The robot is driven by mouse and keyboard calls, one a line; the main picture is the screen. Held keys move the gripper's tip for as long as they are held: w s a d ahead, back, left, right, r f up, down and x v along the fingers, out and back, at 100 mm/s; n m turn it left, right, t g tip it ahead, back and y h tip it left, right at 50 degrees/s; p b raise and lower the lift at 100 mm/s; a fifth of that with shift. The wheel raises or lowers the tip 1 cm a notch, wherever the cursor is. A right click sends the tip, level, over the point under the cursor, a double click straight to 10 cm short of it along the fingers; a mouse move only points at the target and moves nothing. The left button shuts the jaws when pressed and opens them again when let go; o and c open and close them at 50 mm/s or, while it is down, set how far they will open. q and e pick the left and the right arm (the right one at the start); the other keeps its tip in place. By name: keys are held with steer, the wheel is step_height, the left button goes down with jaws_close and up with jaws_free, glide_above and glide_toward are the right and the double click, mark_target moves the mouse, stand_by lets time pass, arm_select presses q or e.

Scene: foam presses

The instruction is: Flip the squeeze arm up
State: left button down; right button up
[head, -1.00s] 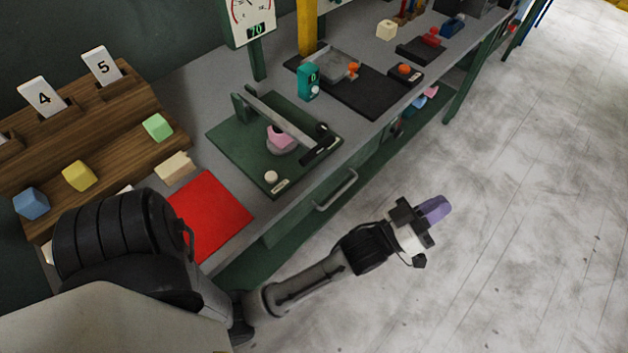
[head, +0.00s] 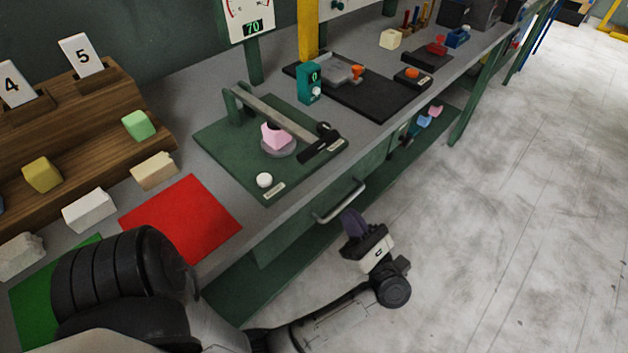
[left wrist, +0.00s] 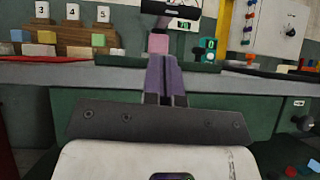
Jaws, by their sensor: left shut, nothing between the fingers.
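The squeeze arm (head: 275,113) is a grey bar hinged at a green post on the back left of a dark green base plate (head: 218,146). It lies lowered over a pink foam block (head: 271,136) on a round grey pad, with its black handle (head: 322,143) towards the bench front. My left gripper (head: 351,222) has purple fingers, is shut and empty, and is off the bench's front edge, below and right of the handle. In the left wrist view the purple fingers (left wrist: 165,78) point towards the pink block (left wrist: 158,43) and the black handle (left wrist: 170,9). My right gripper does not show.
A drawer handle (head: 339,202) sticks out of the bench front close to my left gripper. A red mat (head: 181,216) and a wooden rack (head: 70,125) with foam blocks are on the left. A teal counter (head: 309,84) stands behind the plate. The floor at right is clear.

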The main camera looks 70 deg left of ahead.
arm_select(q)
steer(key=f, duration=0.1)
steer(key=n+g+h, duration=0.1)
steer(key=s+f+n+h, duration=0.1)
steer(key=shift+a+f+g, duration=0.25)
steer(key=shift+f+g, duration=0.05)
steer(key=shift+f, duration=0.05)
steer(key=b+x, duration=0.1)
steer(key=x, duration=0.9)
steer(key=shift+s+r, duration=0.1)
steer(key=shift+r, duration=0.05)
steer(key=shift+s+a+r, duration=0.1)
steer(key=shift+a+r, duration=0.1)
steer(key=shift+r, duration=0.75)
steer(key=shift+a+r, duration=0.15)
steer(key=shift+r, duration=0.85)
